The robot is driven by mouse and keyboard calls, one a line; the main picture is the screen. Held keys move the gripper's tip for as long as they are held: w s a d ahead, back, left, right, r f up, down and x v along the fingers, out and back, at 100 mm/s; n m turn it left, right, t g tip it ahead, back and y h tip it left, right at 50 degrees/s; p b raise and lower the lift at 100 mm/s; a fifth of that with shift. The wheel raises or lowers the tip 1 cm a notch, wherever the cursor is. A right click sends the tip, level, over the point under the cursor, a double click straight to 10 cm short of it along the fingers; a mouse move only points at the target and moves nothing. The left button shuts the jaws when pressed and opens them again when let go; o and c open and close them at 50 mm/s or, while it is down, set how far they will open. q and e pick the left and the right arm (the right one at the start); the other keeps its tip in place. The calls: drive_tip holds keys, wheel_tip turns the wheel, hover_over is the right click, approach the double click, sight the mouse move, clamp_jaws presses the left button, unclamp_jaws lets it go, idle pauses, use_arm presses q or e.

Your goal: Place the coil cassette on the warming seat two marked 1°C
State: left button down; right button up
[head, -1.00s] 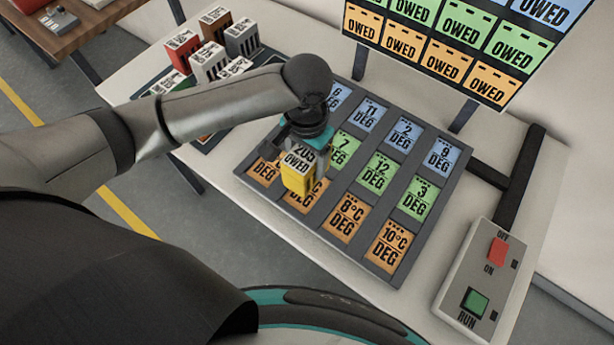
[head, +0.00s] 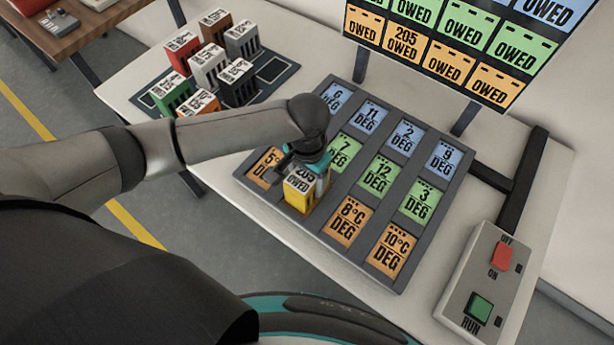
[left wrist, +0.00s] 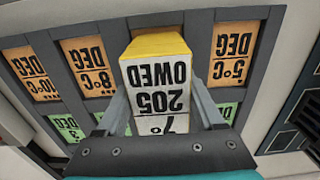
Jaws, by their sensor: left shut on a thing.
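The coil cassette (head: 303,188), a yellow and white block with a top label reading "205 OWED", is in my left gripper (head: 304,168). It stands roughly upright at an orange-row seat of the grey seat panel (head: 350,262), between the seats marked 5°C (head: 263,166) and 8°C (head: 347,221). The cassette covers that seat, so its mark is hidden. In the left wrist view, the gripper's fingers (left wrist: 160,105) are closed on both sides of the cassette (left wrist: 158,75). I cannot tell whether its base fully touches the seat. My right gripper is not in view.
Several other cassettes (head: 208,66) stand on a dark tray (head: 272,70) at the back left. A control box (head: 478,280) with a red switch and green RUN button is at the right. A board (head: 465,35) of coloured cells stands behind; one orange cell reads "205 OWED".

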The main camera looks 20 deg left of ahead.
use_arm(q)
unclamp_jaws()
drive_tip(key=shift+r, duration=0.1)
wheel_tip(320, 180, up, 12)
drive_tip(key=shift+r+p, duration=0.1)
drive_tip(key=shift+p, duration=0.95)
